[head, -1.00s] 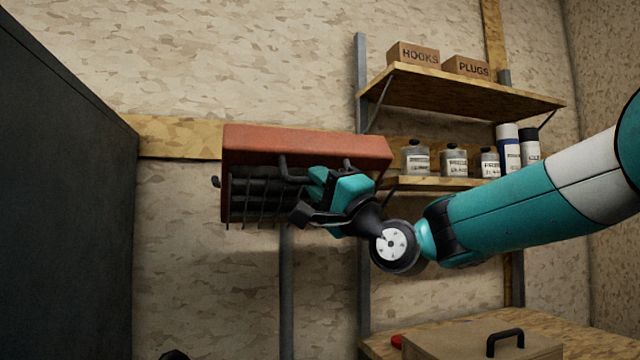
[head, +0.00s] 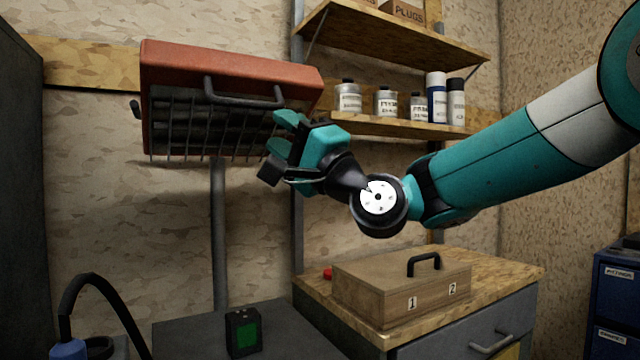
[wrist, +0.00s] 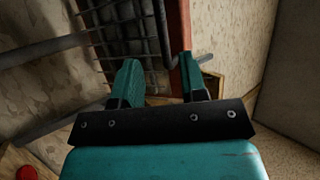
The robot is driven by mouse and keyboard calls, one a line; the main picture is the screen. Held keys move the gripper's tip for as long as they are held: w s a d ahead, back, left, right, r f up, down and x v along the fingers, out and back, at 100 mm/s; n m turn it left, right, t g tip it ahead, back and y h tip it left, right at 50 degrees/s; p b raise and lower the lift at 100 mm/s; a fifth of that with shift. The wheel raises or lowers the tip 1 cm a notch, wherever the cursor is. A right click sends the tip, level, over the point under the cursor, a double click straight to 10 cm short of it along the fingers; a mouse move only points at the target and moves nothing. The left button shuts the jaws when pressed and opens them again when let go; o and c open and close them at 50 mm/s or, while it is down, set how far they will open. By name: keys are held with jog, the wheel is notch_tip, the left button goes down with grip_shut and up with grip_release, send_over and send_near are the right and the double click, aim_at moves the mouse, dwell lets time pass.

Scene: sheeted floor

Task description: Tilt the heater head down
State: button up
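The heater head (head: 230,72) is a red-orange box with a dark grille (head: 185,128) on its front, at upper left in the head view. It sits atop a grey pole (head: 219,225). Its front looks tilted somewhat downward. A dark bar handle (head: 245,102) runs across the front above the grille. My gripper (head: 276,143) is just right of and below the handle, apart from it in the head view. In the wrist view its two fingers (wrist: 160,80) are spread with nothing clamped between them; the grille (wrist: 130,35) and red casing (wrist: 179,30) show beyond.
Shelves with jars and spray cans (head: 436,98) are on the wall behind my gripper. A wooden case (head: 375,290) with a black handle sits on a workbench below. A dark cabinet (head: 20,200) stands at left, and blue drawers (head: 615,290) at right.

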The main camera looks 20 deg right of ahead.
jog(key=b+v, duration=0.3)
jog(key=v, duration=0.5)
jog(key=shift+f, duration=0.15)
